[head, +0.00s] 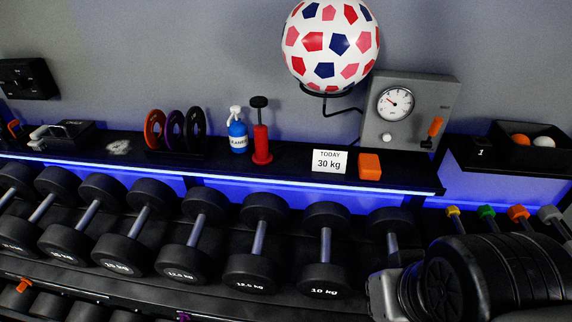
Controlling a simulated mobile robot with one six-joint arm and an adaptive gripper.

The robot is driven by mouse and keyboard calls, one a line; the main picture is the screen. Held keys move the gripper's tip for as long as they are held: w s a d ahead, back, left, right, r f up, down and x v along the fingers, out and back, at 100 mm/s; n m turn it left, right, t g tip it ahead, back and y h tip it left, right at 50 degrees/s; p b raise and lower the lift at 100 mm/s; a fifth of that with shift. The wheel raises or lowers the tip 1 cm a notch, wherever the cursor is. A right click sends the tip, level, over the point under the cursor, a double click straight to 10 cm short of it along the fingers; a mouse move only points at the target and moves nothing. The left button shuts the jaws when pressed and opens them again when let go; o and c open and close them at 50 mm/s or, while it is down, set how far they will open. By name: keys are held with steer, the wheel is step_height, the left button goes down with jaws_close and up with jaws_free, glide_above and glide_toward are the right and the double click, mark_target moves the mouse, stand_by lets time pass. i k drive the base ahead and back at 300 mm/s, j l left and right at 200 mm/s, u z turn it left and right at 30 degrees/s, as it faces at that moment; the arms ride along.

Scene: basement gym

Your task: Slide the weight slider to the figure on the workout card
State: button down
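The workout card (330,161) is a small white card standing on the black shelf, reading "TODAY 30 kg". Right of it, a grey panel (408,107) stands against the wall. It has a round white dial (395,104) with a needle, a pale knob (387,138) below, and an orange handle (435,127) on its right side, which looks like the weight slider. The scale figures and the handle's exact setting are too small to read. My gripper does not show; only thick dark parts of my arm fill the lower right corner, below the panel.
An orange block (369,167) sits beside the card, below the panel. A red pump (262,135) and a blue bottle (237,134) stand left. A patterned ball (330,42) rests on a wall holder. A dumbbell rack (262,222) runs below the shelf. A black bin (535,144) is right.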

mark_target(25, 281)
steer(key=u, duration=2.2)
steer(key=i+j, duration=0.2)
steer(key=i, duration=0.25)
steer(key=i+j, duration=0.25)
steer(key=i, duration=0.25)
steer(key=i+j, duration=0.2)
steer(key=i, duration=0.25)
steer(key=i+j+z, duration=0.1)
steer(key=i, duration=0.35)
steer(key=i+j, duration=0.35)
steer(key=i, duration=0.1)
